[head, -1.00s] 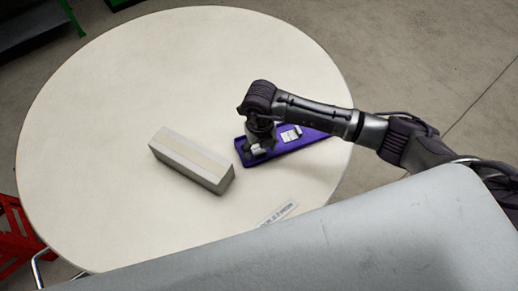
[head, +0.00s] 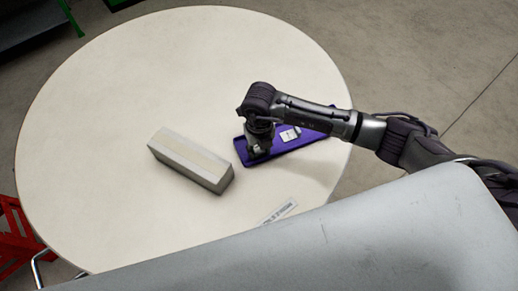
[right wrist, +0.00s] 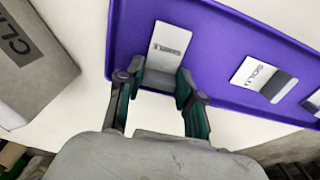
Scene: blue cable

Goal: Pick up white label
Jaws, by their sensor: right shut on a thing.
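A white label (right wrist: 170,45) with small dark print lies over the purple tray (right wrist: 218,28) in the right wrist view. My right gripper (right wrist: 160,82) is shut on the near end of this label. I cannot tell whether the label is lifted off the tray floor. In the head view my right gripper (head: 258,152) points down at the left end of the tray (head: 290,145) and hides the label. Another white label marked SOLD (right wrist: 264,74) lies to the right in the tray. My left gripper is not in view.
A long grey-beige box (head: 190,160) stands left of the tray on the round white table (head: 120,90). A printed strip (head: 279,212) lies near the front edge. A further label is cut off at the right in the wrist view. The table's left side is clear.

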